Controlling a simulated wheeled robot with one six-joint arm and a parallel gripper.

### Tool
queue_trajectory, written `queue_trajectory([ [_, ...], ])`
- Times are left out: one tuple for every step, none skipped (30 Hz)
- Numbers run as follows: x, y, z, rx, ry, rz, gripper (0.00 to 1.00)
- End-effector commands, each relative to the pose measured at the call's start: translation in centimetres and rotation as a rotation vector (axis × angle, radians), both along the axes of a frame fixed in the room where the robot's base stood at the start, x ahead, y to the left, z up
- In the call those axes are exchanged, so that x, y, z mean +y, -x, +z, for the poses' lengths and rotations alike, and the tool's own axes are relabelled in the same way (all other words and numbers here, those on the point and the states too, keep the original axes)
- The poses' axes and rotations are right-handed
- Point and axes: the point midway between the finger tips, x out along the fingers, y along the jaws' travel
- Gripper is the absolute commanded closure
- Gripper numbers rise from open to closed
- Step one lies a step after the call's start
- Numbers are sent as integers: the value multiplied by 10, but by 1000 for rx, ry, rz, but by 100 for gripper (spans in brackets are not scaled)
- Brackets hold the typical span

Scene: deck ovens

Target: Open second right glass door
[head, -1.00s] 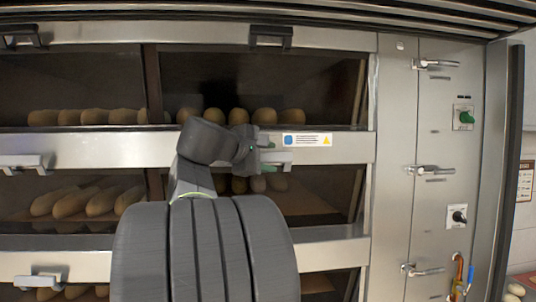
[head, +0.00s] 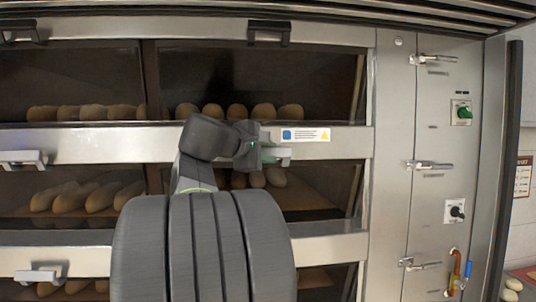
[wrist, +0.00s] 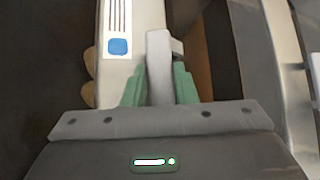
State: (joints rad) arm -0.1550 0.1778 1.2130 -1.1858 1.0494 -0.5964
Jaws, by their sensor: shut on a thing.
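The second right glass door (head: 318,190) is in the middle row of the oven in the head view, with loaves showing behind its dark glass. It looks shut. Its light metal handle (head: 282,153) sits on the steel rail, just below a blue and yellow sticker. My gripper (head: 268,155) is at this handle, and my dark arm hides part of the door and the handle's left part. In the wrist view the green fingers of my gripper (wrist: 158,88) are closed on both sides of the grey handle (wrist: 158,52).
The upper right door (head: 255,80) has its own handle (head: 269,32) above. More doors with handles (head: 24,160) lie to the left. A steel side panel (head: 432,130) with latches and knobs (head: 461,112) stands at the right. Pipes (head: 455,270) run at its lower edge.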

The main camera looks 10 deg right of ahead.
Motion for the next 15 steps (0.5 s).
queue_trajectory([
  [0,1,-5,-11,0,-1,100],
  [0,1,-6,-18,0,-1,100],
  [0,1,-7,-29,0,-1,100],
  [0,2,-8,-38,0,-1,100],
  [0,2,-10,-49,-1,0,100],
  [0,2,-12,-66,0,0,100],
  [0,3,-13,-78,0,0,100],
  [0,3,-15,-91,1,-1,100],
  [0,4,-17,-111,0,-1,100],
  [0,4,-19,-126,-1,-1,100],
  [0,4,-20,-141,1,-1,100],
  [0,5,-22,-165,0,0,100],
  [0,5,-23,-181,1,0,100],
  [0,5,-25,-198,1,0,100],
  [0,6,-26,-220,2,-1,100],
])
